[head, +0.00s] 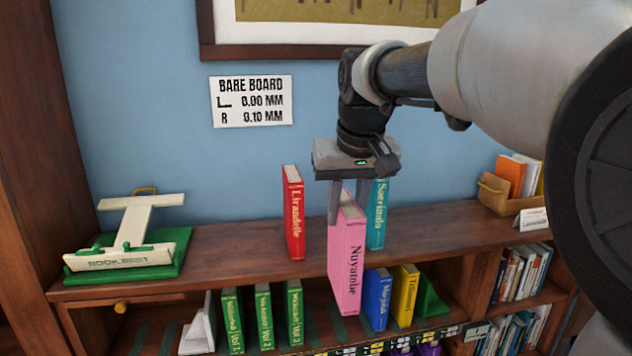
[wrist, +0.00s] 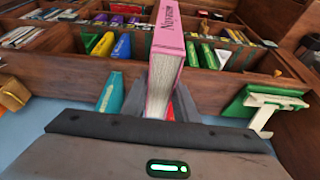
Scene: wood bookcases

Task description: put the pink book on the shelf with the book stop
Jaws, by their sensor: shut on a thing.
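The pink book (head: 347,262), lettered "Nuvatobe" on its spine, is upright in my gripper (head: 347,205). It hangs in front of the bookcase's top board, its lower end overlapping the lower shelf in the head view. In the wrist view the pink book (wrist: 166,50) stands between the two fingers, its page edges showing. My gripper is shut on its upper end. On the lower shelf (head: 150,325), a white wedge-shaped stop (head: 200,325) stands left of several green books, and a green wedge-shaped stop (head: 430,300) stands right of the yellow book.
A red book (head: 293,212) and a teal book (head: 377,215) stand on the top board. Green books (head: 263,318), a blue book (head: 377,300) and a yellow book (head: 404,295) stand below, with a gap between green and blue. A book rest (head: 130,240) is at left.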

